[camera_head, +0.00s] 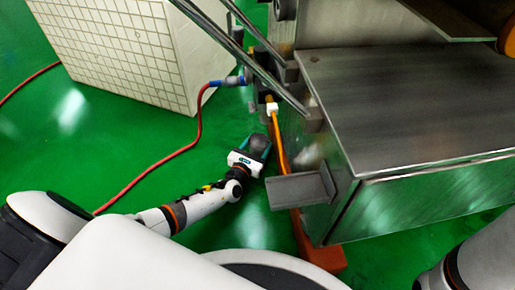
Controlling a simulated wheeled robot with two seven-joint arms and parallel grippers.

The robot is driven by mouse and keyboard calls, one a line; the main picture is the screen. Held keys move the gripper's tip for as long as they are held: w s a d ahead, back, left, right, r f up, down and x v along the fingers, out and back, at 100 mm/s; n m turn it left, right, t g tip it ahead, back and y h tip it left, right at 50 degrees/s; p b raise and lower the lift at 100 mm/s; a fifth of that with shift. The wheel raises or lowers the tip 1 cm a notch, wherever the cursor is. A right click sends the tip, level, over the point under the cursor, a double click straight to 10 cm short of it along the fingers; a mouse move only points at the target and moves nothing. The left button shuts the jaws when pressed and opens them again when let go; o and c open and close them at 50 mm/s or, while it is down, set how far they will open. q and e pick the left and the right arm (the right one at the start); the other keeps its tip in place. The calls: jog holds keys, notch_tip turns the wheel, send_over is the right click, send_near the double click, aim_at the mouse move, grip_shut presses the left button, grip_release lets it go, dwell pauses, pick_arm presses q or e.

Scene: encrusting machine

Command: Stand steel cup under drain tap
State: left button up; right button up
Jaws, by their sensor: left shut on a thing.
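My left gripper (256,154) reaches in from the left, low beside the steel machine (410,100). It is shut on a small dark grey rounded thing, which looks like the steel cup (258,142). The gripper partly hides the cup, and I cannot tell whether it touches the floor. A small white and yellow fitting (271,107) on the machine's side is just above and right of the cup in the picture. I cannot tell for sure whether it is the drain tap. My right gripper is not in view; only part of that arm shows at bottom right.
A grey bracket plate (298,188) sticks out from the machine near my gripper. An orange strip (280,145) runs down the machine's side. A red hose (160,163) crosses the green floor to a blue connector (230,82). A white tiled block (130,50) stands at upper left.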

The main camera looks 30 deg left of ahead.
pick_arm(q)
jog(key=o, duration=0.8)
jog(key=shift+s+r, duration=0.1)
jog(key=shift+r, duration=0.05)
jog(key=s+p, duration=0.5)
jog(key=s, duration=0.5)
jog(key=shift+s, duration=0.35)
jog(key=shift+s+d, duration=0.1)
jog(key=shift+s, duration=0.5)
jog(key=shift+p, duration=0.3)
